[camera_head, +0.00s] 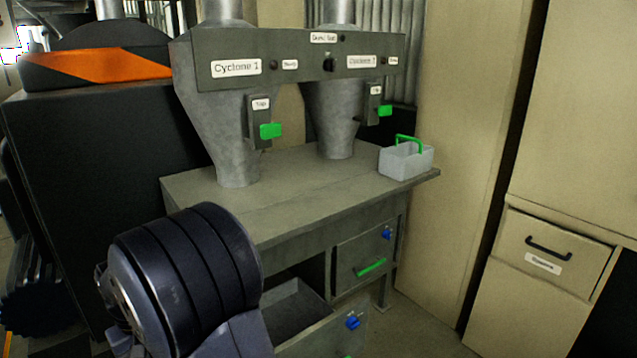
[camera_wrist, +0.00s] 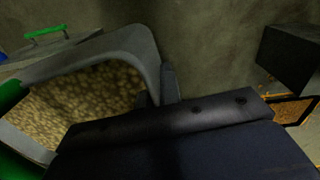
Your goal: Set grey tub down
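A grey tub (camera_wrist: 150,48) filled with yellowish-brown granules (camera_wrist: 85,100) takes up the left of the wrist view, with green parts at the left edge. My gripper (camera_wrist: 158,92) is at the tub's right rim, with one dark finger outside the rim and the other apparently inside. It looks shut on the rim. In the head view my arm's dark joint fills the lower left, and my gripper and this tub are hidden. A second pale grey tub (camera_head: 405,162) with a green handle stands on the right end of the bench (camera_head: 290,187).
Two cyclone cones stand on the bench, leaving bare room before and between them. Below, an open drawer (camera_head: 292,312) looks empty; a shut drawer (camera_head: 362,262) with a green handle is beside it. A black box-like thing (camera_wrist: 290,55) is right in the wrist view.

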